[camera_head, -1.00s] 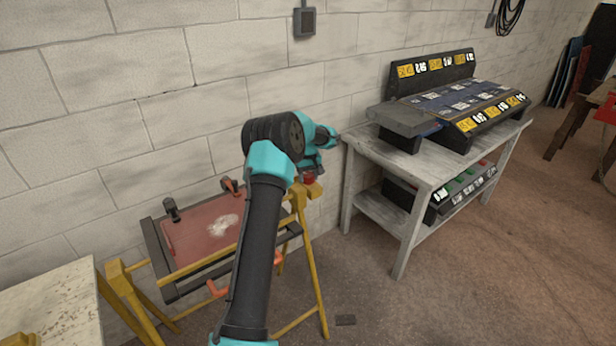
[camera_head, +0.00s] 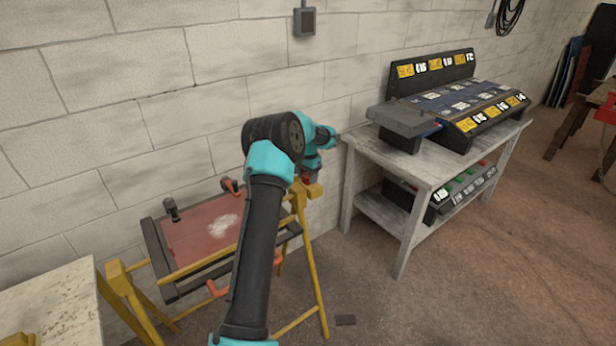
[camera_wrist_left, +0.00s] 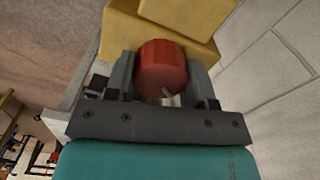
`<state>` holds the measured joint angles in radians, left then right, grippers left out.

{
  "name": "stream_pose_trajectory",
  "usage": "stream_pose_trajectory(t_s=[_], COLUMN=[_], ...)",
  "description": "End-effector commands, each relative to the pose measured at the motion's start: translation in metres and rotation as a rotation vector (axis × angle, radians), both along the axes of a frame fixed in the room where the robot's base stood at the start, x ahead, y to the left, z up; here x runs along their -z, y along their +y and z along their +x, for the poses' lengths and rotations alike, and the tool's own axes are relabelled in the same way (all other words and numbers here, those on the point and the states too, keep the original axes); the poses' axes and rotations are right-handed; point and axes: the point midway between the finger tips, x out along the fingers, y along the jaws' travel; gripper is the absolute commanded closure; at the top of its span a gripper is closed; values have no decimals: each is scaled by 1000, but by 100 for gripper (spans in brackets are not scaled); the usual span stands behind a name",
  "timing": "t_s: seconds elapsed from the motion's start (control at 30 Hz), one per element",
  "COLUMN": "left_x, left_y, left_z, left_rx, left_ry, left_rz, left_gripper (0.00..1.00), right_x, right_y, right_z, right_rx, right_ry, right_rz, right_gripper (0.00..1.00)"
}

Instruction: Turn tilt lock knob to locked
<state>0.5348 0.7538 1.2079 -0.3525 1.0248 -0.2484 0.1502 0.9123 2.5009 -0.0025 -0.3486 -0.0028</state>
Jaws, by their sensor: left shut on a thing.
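The tilt lock knob (camera_wrist_left: 162,68) is red and sits on a yellow block of the stand in the left wrist view. A light pointer mark shows on its near face, slanting down. My left gripper (camera_wrist_left: 162,80) is shut on the knob, with one grey finger on each side of it. In the head view the left gripper (camera_head: 312,176) is at the right end of the yellow stand (camera_head: 318,250), mostly hidden by my own arm. The knob is barely visible there. My right gripper is in neither view.
A reddish panel (camera_head: 195,232) in a dark frame rests on the yellow stand, with clamps along its edges. A pale bench top (camera_head: 50,300) is at lower left. The block wall is close behind.

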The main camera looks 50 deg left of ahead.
Motion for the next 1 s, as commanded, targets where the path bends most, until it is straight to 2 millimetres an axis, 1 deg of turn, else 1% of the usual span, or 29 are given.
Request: stream_pose_trajectory(t_s=[0.6, 0.8, 1.0], left_x=[-1, -1, -1], left_y=[0, 0, 0], left_z=[0, 0, 0], left_rx=[577, 727, 822], left_ry=[-1, -1, -1], left_rz=[1, 1, 1], left_gripper=[74, 74, 74], right_x=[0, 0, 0], right_y=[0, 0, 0], right_z=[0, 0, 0], right_rx=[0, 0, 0], right_ry=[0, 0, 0], right_rz=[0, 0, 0], right_gripper=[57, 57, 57])
